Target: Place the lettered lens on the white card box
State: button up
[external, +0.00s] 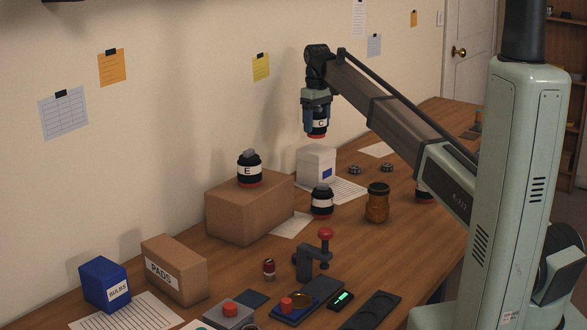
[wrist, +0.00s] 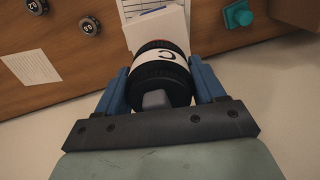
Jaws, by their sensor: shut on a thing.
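My gripper (external: 317,118) is shut on a black lens with a white band lettered C (external: 320,125). It holds the lens in the air above the white card box (external: 316,165), which stands on the bench near the wall. In the wrist view the blue fingers flank the lens (wrist: 162,68), and the box (wrist: 160,27) shows partly behind it. The lens hides much of the box there. A gap shows between lens and box in the external view. Another lens, lettered E (external: 249,169), stands on a brown carton.
The brown carton (external: 235,212) stands left of the white box. Another black lens (external: 322,201) and an amber jar (external: 377,203) stand in front. Two small dark knobs (external: 355,169) lie to the right. The wall is close behind.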

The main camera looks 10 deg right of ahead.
aim_at(316, 136)
jog(key=shift+f, duration=1.9)
jog(key=shift+s+f, duration=0.1)
jog(key=shift+f, duration=0.45)
jog(key=shift+f, duration=0.15)
grip_shut()
jog(key=o, duration=1.2)
grip_release()
jog(key=shift+f, duration=0.15)
jog(key=shift+c, duration=0.2)
jog(key=o, duration=0.3)
jog(key=shift+o, duration=0.3)
jog(key=shift+r, duration=0.3)
notch_tip(316, 136, up, 13)
jog(key=shift+r, duration=0.1)
